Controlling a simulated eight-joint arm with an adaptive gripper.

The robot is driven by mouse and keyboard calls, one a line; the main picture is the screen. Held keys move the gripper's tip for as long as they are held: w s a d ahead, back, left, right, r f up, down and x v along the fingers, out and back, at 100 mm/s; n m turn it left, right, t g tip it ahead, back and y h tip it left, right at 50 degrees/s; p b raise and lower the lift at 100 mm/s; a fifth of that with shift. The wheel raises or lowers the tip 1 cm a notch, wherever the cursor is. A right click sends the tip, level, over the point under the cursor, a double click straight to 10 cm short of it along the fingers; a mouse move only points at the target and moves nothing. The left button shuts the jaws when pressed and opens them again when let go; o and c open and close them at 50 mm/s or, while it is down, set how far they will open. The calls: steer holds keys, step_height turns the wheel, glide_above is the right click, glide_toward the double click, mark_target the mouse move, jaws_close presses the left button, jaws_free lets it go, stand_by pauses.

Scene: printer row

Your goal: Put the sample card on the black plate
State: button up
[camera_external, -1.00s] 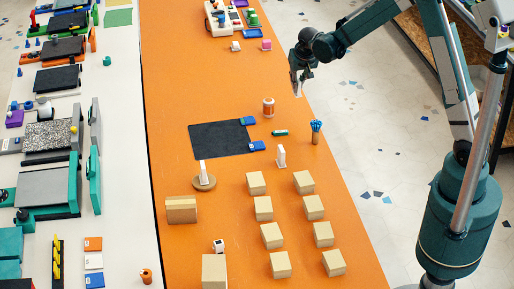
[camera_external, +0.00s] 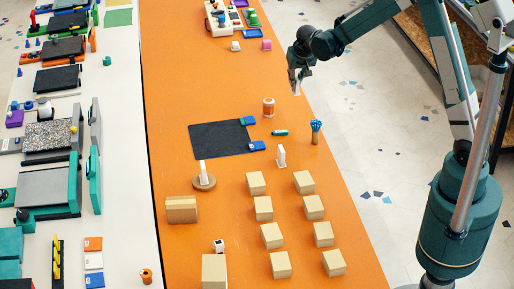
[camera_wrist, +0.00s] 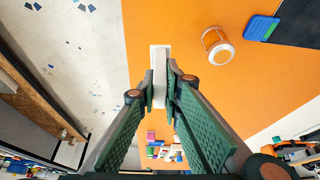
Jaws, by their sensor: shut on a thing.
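My gripper (camera_wrist: 161,88) is shut on a thin white piece, the sample card (camera_wrist: 160,58), which sticks out past the fingertips in the wrist view. In the external view my gripper (camera_external: 297,73) is above the far right edge of the orange table, with the white card (camera_external: 296,88) hanging below it. The black plate (camera_external: 219,139) lies flat on the table, left of and nearer the camera than my gripper. No card is on it. Two blue pieces (camera_external: 258,146) (camera_external: 249,121) sit at its right corners.
A clear jar with an orange band (camera_external: 268,107), a green piece (camera_external: 280,133) and a cup of blue sticks (camera_external: 315,132) stand right of the plate. White uprights (camera_external: 203,173) (camera_external: 281,156) stand nearer, then several cardboard boxes (camera_external: 263,208).

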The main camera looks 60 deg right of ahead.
steer(key=w+a+n, duration=0.1)
steer(key=w+a, duration=0.4)
steer(key=a, duration=0.3)
steer(key=w+a+n, duration=0.1)
steer(key=w+a, duration=0.3)
steer(key=a, duration=0.4)
steer(key=n+y, duration=0.1)
steer(key=n, duration=0.1)
glide_above(225, 138)
steer(key=shift+d+r+t, duration=0.1)
steer(key=shift+r+t, duration=0.2)
steer(key=shift+f, duration=0.1)
steer(key=shift+f+b, duration=0.5)
steer(key=shift+f, duration=2.55)
steer(key=shift+f, duration=1.85)
steer(key=shift+f+b, duration=0.15)
steer(key=shift+b, duration=0.25)
